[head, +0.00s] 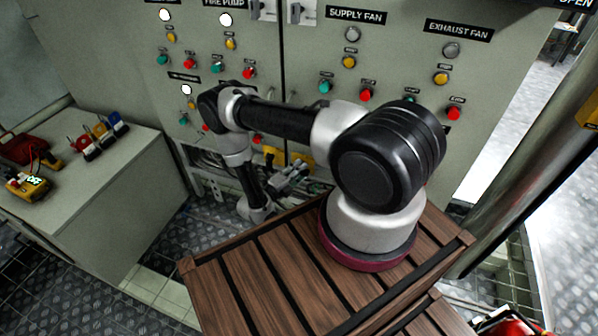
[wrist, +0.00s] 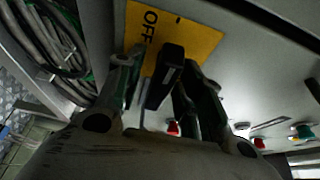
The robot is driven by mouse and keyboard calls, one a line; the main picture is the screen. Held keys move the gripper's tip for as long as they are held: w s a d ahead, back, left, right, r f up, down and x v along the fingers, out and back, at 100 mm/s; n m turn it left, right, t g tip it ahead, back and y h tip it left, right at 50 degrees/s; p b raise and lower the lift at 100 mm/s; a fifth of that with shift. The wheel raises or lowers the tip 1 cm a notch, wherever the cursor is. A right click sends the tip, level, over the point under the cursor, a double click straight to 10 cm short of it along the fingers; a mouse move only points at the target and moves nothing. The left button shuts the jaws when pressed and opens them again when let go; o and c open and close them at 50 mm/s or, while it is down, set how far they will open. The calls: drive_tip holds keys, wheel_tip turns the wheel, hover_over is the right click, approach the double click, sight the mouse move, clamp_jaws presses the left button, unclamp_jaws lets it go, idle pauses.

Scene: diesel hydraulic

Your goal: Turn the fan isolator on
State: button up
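The isolator shows in the wrist view as a yellow plate (wrist: 197,42) marked OFF, with a black handle (wrist: 168,68) in front of it. My gripper (wrist: 165,88) has one finger on each side of the handle. A gap shows between the left finger and the handle; the right finger is close to it, and I cannot tell if it touches. In the head view my gripper (head: 298,170) is low at the cabinet front, beside a yellow patch (head: 305,158), with the handle hidden there. The fan label is not readable at the isolator.
The grey cabinet (head: 310,60) carries lamps and buttons, with supply fan (head: 356,15) and exhaust fan (head: 459,30) labels. Cables (wrist: 55,45) run beside the plate. A wooden slatted surface (head: 245,285) lies under my arm. A grey bench (head: 110,190) with padlocks stands left.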

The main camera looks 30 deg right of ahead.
clamp_jaws()
drive_tip(key=shift+m, duration=0.4)
drive_tip(key=m+y, duration=0.1)
drive_tip(key=m, duration=0.2)
drive_tip(key=shift+y, duration=0.4)
drive_tip(key=m+y, duration=0.1)
drive_tip(key=m, duration=0.2)
drive_tip(key=shift+m+t+y, duration=0.3)
drive_tip(key=shift+y, duration=0.1)
drive_tip(key=m+t+y, duration=0.1)
drive_tip(key=m, duration=0.2)
drive_tip(key=shift+m+y, duration=0.4)
drive_tip(key=shift+m+t+y, duration=0.6)
drive_tip(key=shift+m+t, duration=0.1)
drive_tip(key=shift+m, duration=0.4)
